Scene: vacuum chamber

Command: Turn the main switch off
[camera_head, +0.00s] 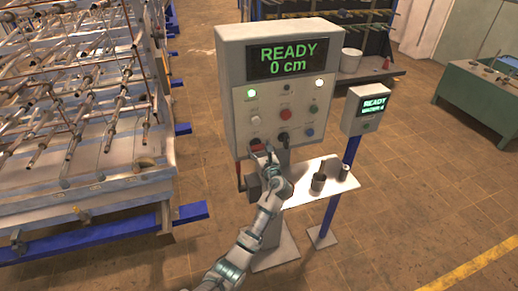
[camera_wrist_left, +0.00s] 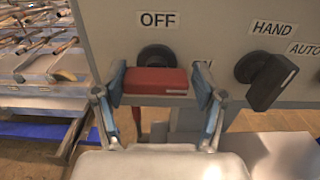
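The main switch has a red block-shaped handle (camera_wrist_left: 155,80) on a round black base, below a white OFF label (camera_wrist_left: 158,19) in the left wrist view. The handle lies level, crosswise to the view. My left gripper (camera_wrist_left: 160,88) has its two fingers spread, one at each end of the handle. The fingers are very close to its ends; firm contact cannot be made out. In the head view the red handle (camera_head: 257,146) is small and partly covered by my left gripper (camera_head: 263,155) at the lower left of the control box (camera_head: 228,100). My right gripper is not in view.
A black selector switch (camera_wrist_left: 271,83) with HAND and AUTO labels sits right of the red handle. A white shelf (camera_head: 335,186) with small cups is below the box. A smaller READY display box (camera_head: 366,111) stands right. A rack of rods (camera_head: 75,130) fills the left.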

